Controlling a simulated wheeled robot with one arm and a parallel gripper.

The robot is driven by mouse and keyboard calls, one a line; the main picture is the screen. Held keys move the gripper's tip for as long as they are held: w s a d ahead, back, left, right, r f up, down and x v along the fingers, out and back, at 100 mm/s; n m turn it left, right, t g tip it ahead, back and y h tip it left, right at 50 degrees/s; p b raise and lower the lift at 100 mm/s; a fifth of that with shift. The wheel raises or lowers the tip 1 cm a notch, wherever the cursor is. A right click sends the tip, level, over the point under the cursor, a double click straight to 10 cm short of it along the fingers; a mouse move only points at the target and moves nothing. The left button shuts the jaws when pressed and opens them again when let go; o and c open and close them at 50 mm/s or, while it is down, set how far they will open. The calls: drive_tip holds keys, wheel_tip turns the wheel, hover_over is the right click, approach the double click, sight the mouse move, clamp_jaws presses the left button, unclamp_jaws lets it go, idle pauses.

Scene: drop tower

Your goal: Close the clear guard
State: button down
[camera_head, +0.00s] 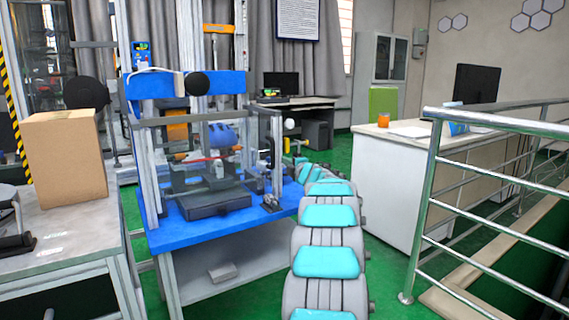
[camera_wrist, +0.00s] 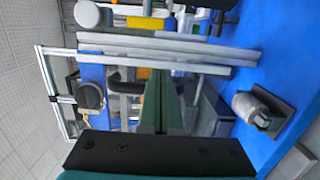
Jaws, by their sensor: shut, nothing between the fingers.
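The drop tower (camera_head: 205,130) stands on a blue-topped table in the head view. A clear guard (camera_head: 182,172) shows there as a see-through panel in front of its lower part; its edges are faint, and I cannot tell how far it is open. My gripper (camera_wrist: 160,74) is shut and empty in the wrist view, its green fingers pointing at the tower and its metal posts. I cannot tell whether the fingertips touch anything. In the head view my arm reaches to the table's right side, and the gripper is small and hard to make out there.
The blue table (camera_head: 255,225) has a dark box (camera_head: 213,203) at its front. A cardboard box (camera_head: 64,160) stands on a grey bench at left. A white desk (camera_head: 385,185) and metal railing (camera_head: 428,190) are at right.

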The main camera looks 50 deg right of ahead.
drive_tip(key=d+b+v, duration=0.1)
drive_tip(key=v, duration=0.7)
drive_tip(key=shift+s+a+f, duration=0.15)
drive_tip(key=shift+s+a, duration=0.05)
drive_tip(key=shift+s, duration=0.4)
drive_tip(key=w+a+f+m+g, duration=0.25)
drive_tip(key=a+m, duration=0.25)
drive_tip(key=a, duration=0.5)
drive_tip(key=w+a+f+m+g, duration=0.15)
drive_tip(key=a+m+g, duration=0.25)
drive_tip(key=a, duration=0.6)
drive_tip(key=s+a+f+m+g+y, duration=0.1)
drive_tip(key=s+a+f+g, duration=0.15)
drive_tip(key=a, duration=0.55)
drive_tip(key=s+a+f+m+g+y, duration=0.1)
drive_tip(key=s+a+f, duration=0.3)
drive_tip(key=a, duration=0.4)
drive_tip(key=s+a+f+m+g+y, duration=0.15)
drive_tip(key=s+a+f, duration=0.25)
drive_tip(key=a, duration=0.4)
drive_tip(key=s+a+f+g+y, duration=0.2)
drive_tip(key=s+a+f+g, duration=0.1)
drive_tip(key=s+a, duration=0.7)
drive_tip(key=s+a+f+g+y, duration=0.2)
drive_tip(key=s+a+f+g, duration=0.1)
drive_tip(key=s+a, duration=0.8)
drive_tip(key=s, duration=0.2)
drive_tip(key=shift+s+f+y, duration=0.3)
drive_tip(key=shift+f+y, duration=0.05)
drive_tip(key=shift+f, duration=0.05)
